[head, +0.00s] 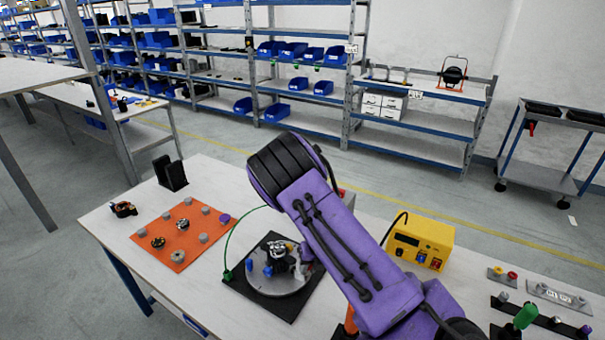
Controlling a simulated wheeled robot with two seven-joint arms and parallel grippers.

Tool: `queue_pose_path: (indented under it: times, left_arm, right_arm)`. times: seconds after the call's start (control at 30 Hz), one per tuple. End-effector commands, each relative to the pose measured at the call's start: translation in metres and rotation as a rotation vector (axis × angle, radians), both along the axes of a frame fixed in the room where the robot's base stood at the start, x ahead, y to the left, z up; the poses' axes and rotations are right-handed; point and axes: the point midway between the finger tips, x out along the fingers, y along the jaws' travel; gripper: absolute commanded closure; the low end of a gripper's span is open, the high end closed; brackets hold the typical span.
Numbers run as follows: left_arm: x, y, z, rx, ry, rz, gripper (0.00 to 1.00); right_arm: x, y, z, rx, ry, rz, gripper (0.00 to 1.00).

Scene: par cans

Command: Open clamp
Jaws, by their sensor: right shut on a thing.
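A round grey clamp fixture (278,283) sits on a black square plate on the white table. A metal clamp (283,252) with blue parts (267,270) stands on it. My purple right arm comes in from the lower right and passes over the fixture, hiding its right side. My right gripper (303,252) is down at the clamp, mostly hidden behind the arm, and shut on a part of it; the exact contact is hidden. I cannot tell from here how far the clamp is open. My left gripper is not in view.
An orange board (180,232) with several small parts lies left of the fixture. A black holder (171,173) stands behind it. A yellow power box (420,241) stands to the right. A green cable (236,237) runs beside the fixture. Small metal stands (557,293) sit at the right.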

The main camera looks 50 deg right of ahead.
Motion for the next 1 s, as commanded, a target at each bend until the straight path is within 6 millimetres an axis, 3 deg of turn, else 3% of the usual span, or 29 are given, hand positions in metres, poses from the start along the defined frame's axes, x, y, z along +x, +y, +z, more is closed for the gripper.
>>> queue_pose_path:
  times: [0.27, 0.3, 0.33, 0.37, 0.67, 0.77, 1.0]
  left_arm:
    - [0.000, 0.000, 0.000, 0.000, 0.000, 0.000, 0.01]
    - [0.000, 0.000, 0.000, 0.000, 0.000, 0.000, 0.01]
    - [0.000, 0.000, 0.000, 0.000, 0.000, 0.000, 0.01]
    - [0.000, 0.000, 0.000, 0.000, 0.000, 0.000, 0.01]
    - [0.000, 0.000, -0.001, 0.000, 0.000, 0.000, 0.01]
    - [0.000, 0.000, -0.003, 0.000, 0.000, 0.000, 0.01]
    - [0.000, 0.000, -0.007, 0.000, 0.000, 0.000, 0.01]
  right_arm:
    - [-0.001, 0.000, -0.001, -0.002, 0.004, 0.001, 1.00]
    - [-0.001, 0.000, -0.001, -0.003, 0.004, 0.002, 0.64]
    - [0.000, 0.000, -0.001, -0.002, 0.003, 0.002, 0.55]
    - [0.000, 0.000, -0.001, -0.002, 0.003, 0.002, 0.51]
    - [0.001, 0.001, 0.002, -0.003, 0.001, 0.004, 0.51]
    - [-0.003, 0.000, 0.015, -0.004, -0.001, 0.004, 0.51]
    - [-0.019, -0.004, 0.070, -0.005, -0.002, 0.004, 0.51]
